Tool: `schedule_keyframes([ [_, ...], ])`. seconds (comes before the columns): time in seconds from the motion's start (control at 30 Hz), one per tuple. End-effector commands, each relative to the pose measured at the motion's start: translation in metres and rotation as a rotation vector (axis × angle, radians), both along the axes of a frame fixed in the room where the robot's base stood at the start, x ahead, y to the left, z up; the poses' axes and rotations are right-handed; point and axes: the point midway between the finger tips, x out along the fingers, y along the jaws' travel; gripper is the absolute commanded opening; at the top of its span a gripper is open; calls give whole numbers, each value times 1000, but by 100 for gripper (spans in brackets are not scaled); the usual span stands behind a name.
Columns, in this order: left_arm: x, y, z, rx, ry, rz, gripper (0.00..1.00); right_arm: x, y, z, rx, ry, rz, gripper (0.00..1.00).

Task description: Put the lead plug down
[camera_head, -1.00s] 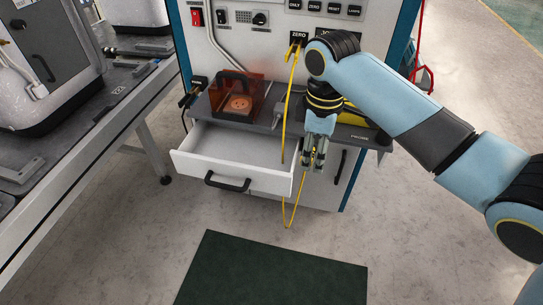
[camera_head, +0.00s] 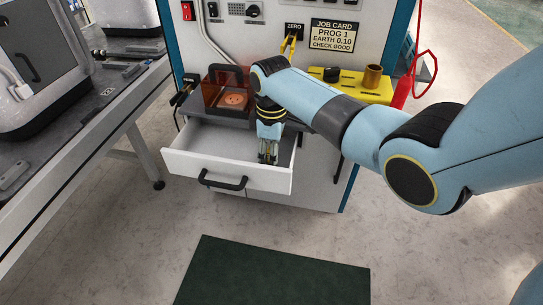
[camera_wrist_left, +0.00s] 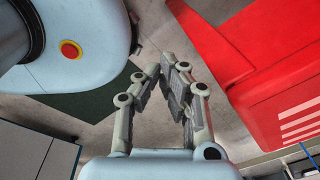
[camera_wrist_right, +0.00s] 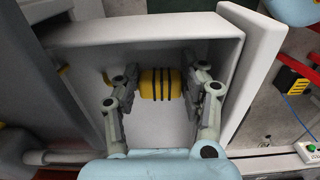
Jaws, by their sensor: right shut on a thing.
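The lead plug (camera_wrist_right: 158,83) is a yellow barrel with black bands. In the right wrist view it lies between the finger pads of my right gripper (camera_wrist_right: 161,92), which is shut on it over the inside of the white drawer (camera_wrist_right: 185,35). In the head view the drawer (camera_head: 215,172) is open, and my right gripper (camera_head: 267,156) points down at its right part; the plug cannot be made out there. I cannot tell whether the plug touches the drawer bottom. My left gripper (camera_wrist_left: 160,75) is empty, its fingertips slightly apart, and is outside the head view.
A clear orange-brown box (camera_head: 229,90) stands on the bench ledge behind the drawer. A yellow holder (camera_head: 358,85) is to its right. A yellow plug (camera_head: 291,38) sits at the ZERO socket. A red body (camera_wrist_left: 270,90) is close to my left gripper. A dark mat (camera_head: 270,275) lies on the floor.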

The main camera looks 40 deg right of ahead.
Motion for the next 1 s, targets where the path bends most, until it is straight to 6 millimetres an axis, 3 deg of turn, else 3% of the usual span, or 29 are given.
schedule_keyframes([
  [0.43, 3, 1, -2, 1, -4, 0, 0, 0, 0, -8, 0, 0, 0, 14],
  [0.47, 3, 1, -2, 1, -4, 0, 0, 0, 0, -8, 0, 0, 0, 47],
  [0.5, 3, 1, -2, 1, -4, 0, 0, 0, 0, -7, 0, 0, 0, 52],
  [0.83, 2, 1, 0, 1, -3, 0, 0, 0, 0, -3, 0, -1, 0, 53],
  [1.0, 3, 1, 9, 1, -5, 0, 0, 1, -1, 23, -1, -3, -1, 53],
])
